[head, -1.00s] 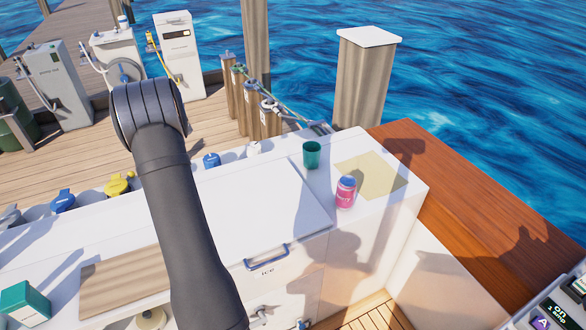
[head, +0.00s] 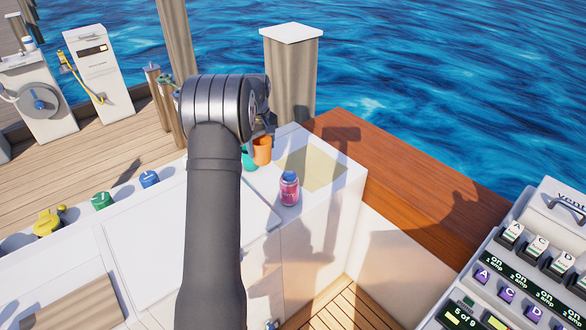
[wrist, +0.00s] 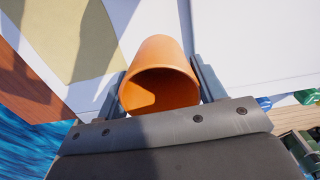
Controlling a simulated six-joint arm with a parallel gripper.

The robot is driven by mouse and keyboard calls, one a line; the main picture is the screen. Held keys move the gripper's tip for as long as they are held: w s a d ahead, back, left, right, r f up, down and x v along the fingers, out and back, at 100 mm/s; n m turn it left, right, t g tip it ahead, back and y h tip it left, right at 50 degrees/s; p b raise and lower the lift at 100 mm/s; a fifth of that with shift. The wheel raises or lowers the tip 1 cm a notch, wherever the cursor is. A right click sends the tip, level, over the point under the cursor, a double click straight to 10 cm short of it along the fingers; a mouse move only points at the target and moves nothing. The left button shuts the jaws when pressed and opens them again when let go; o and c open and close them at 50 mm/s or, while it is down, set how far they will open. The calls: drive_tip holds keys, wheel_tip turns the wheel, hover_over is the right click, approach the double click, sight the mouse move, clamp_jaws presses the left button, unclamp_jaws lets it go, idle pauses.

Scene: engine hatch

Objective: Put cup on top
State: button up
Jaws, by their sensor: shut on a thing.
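My gripper (head: 264,122) is shut on an orange cup (head: 262,150), held near the far end of the white counter. In the wrist view the orange cup (wrist: 158,75) sits between the two fingers, its open mouth facing the camera. A teal green cup (head: 248,160) stands on the counter just left of the orange cup, partly hidden by my arm. I cannot tell whether the two cups touch, or whether the orange cup touches the counter.
A pink can with a blue top (head: 289,189) stands on the counter in front of the cups. A pale yellow mat (head: 318,168) lies to their right. A wooden ledge (head: 390,180) runs beyond, and a switch panel (head: 510,270) is at the lower right.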

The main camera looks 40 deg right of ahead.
sight(267, 159)
drive_tip(key=shift+s+d+f, duration=0.6)
drive_tip(key=shift+d, duration=0.05)
wheel_tip(267, 159, down, 4)
drive_tip(key=shift+f, duration=2.4)
drive_tip(key=shift+f, duration=0.15)
drive_tip(key=o, duration=1)
wheel_tip(267, 159, up, 12)
drive_tip(key=shift+r, duration=0.15)
